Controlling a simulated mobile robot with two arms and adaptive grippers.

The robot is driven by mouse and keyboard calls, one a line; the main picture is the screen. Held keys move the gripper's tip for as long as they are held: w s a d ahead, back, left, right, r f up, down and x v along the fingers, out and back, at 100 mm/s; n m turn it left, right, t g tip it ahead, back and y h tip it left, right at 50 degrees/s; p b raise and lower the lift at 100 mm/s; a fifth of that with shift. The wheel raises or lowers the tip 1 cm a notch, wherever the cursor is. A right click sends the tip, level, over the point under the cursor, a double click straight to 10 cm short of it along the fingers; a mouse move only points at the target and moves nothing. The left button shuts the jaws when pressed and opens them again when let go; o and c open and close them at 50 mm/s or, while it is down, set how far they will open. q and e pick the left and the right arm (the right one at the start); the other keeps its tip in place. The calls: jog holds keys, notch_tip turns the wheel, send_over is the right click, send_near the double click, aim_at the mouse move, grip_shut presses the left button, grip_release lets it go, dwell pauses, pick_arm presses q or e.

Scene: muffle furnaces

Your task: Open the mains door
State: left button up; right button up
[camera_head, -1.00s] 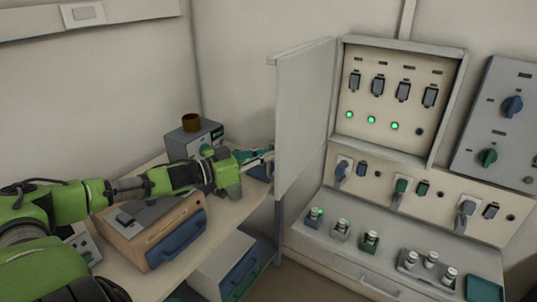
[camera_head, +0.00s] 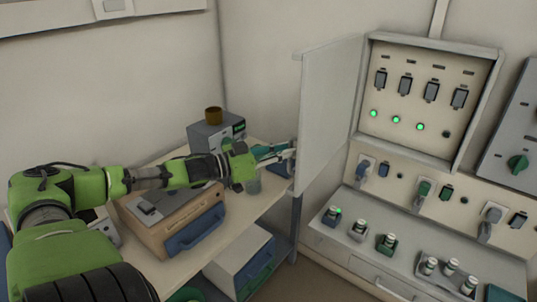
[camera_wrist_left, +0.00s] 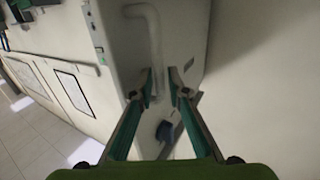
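The mains door (camera_head: 330,110) is a pale grey panel. It stands swung out from the left side of the wall cabinet (camera_head: 484,110), whose inside with switches and green lamps shows. My left gripper (camera_head: 290,153) is at the lower free edge of the door, on its outer side, and the door may hide part of its tips. In the left wrist view the fingertips (camera_wrist_left: 166,88) are apart, so the gripper is open. A pale bent handle (camera_wrist_left: 150,45) runs down a white panel to the left fingertip; I cannot tell whether they touch. My right gripper is not in view.
A sloped console (camera_head: 355,262) with several knobs lies below the cabinet.

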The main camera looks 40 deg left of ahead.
pick_arm(q)
jog(key=v, duration=0.6)
dwell(0.5)
dwell(0.5)
